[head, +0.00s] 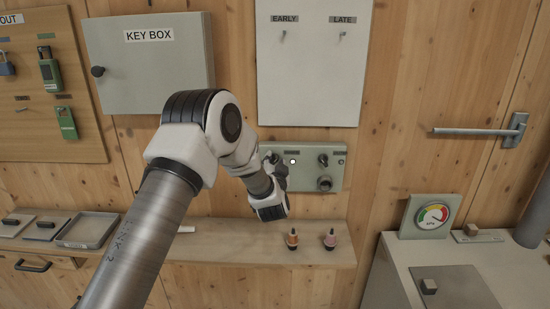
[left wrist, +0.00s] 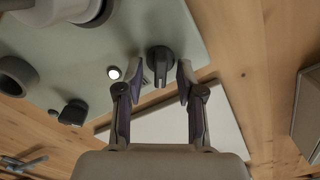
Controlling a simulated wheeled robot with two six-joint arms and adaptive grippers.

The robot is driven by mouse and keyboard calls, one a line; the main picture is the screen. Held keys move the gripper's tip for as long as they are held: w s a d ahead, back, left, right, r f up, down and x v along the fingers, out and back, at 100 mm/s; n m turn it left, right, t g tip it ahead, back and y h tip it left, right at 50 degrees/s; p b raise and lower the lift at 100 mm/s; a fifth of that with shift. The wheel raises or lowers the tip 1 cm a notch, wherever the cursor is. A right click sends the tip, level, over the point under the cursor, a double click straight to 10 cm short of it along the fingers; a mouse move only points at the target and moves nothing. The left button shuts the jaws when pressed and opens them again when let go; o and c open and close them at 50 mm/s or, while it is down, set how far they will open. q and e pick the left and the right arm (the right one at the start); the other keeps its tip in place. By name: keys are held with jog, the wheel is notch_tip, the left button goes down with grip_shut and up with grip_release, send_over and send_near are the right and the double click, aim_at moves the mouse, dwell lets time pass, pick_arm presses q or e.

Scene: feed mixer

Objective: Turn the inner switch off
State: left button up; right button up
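A grey-green control panel (head: 308,174) is on the wooden wall. It has a black rotary knob (left wrist: 160,63) with a raised grip, a lit white lamp (head: 293,161), a second black knob (head: 322,160) and a round dark fitting (head: 325,183). The labels are too small to read, so I cannot tell which knob is the inner switch. My left gripper (left wrist: 161,78) is open, its fingertips on either side of the first knob with visible gaps. In the head view my left gripper (head: 275,172) partly hides that knob. My right gripper is out of view.
A key box (head: 150,70) and a white board (head: 310,85) are above. A gauge (head: 431,216) stands on a grey cabinet at right.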

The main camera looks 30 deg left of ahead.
pick_arm(q)
jog(key=shift+d, duration=0.15)
jog(key=shift+a, duration=0.2)
grip_shut()
jog(key=shift+f+n+b, duration=0.15)
jog(key=shift+n+b, duration=0.65)
jog(key=shift+b, duration=0.4)
jog(key=n+b, duration=1)
jog(key=b, duration=0.1)
jog(key=shift+s+a, duration=0.15)
jog(key=shift+n+b, duration=1.2)
jog(key=shift+b, duration=0.1)
jog(key=shift+r, duration=0.2)
